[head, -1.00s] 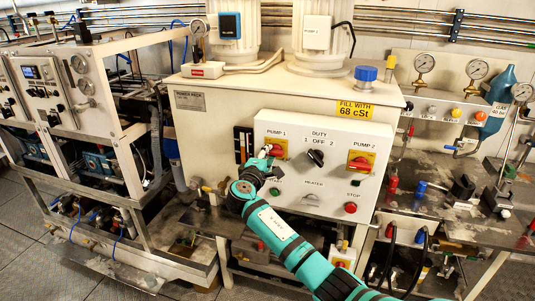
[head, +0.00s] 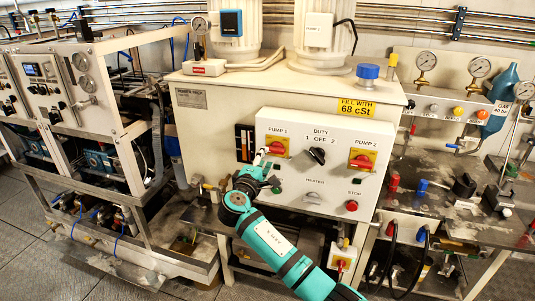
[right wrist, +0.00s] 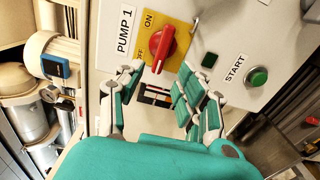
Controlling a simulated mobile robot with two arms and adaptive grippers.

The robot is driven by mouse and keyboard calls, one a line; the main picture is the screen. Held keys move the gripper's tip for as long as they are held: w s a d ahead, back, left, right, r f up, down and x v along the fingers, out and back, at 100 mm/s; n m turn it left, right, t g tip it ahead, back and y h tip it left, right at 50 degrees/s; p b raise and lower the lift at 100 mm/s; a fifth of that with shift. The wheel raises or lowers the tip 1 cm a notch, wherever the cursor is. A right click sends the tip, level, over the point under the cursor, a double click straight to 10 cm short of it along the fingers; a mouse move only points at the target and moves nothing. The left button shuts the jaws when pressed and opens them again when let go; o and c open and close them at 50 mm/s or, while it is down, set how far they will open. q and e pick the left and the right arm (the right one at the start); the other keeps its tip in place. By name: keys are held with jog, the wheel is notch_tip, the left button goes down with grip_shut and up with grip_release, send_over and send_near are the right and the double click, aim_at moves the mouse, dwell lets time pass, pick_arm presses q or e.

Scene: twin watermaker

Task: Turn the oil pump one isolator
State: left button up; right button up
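The pump one isolator (head: 277,147) is a red rotary handle on a yellow plate below the "PUMP 1" label on the white control panel (head: 330,180). In the right wrist view, the isolator (right wrist: 164,48) shows near the top middle, with "ON" and "OFF" printed on its plate. The handle lies roughly crosswise on the panel. My right gripper (head: 262,163) is just below and left of the isolator in the head view. In the right wrist view my right gripper (right wrist: 158,76) has its fingers spread, with nothing between them; the handle is just beyond the tips. My left gripper is out of view.
The panel also holds a black duty switch (head: 317,155), the pump two isolator (head: 362,160), a red stop button (head: 352,206) and a green start button (right wrist: 257,76). A metal-framed rack (head: 135,150) stands left. A bench with gauges and valves (head: 440,190) is at right.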

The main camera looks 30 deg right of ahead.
jog(key=v, duration=0.7)
jog(key=shift+s, duration=0.1)
notch_tip(320, 180, down, 22)
jog(key=s+a+n+g+y, duration=0.1)
jog(key=a+n+y, duration=0.15)
jog(key=y, duration=0.25)
jog(key=s+a+f+g+y, duration=0.1)
jog(key=s+f+g+y, duration=0.1)
jog(key=s+f, duration=0.65)
jog(key=s+a+f+g+y, duration=0.2)
jog(key=s+f+y, duration=0.15)
jog(key=f, duration=1.05)
jog(key=s+a+f+m+g+y, duration=0.1)
jog(key=s+f+m+g, duration=0.1)
jog(key=s+f, duration=0.7)
jog(key=s+a+f+m+g+y, duration=0.15)
jog(key=s+f, duration=0.45)
jog(key=s, duration=0.6)
jog(key=s+f+m+g, duration=0.1)
jog(key=s+f+m, duration=0.1)
jog(key=s, duration=0.8)
jog(key=s+a+f+m+g, duration=0.1)
jog(key=s+f+m, duration=0.1)
jog(key=s, duration=0.9)
jog(key=shift+f+m+y+b, duration=0.35)
jog(key=shift+f+m+y, duration=0.05)
jog(key=shift+f, duration=0.3)
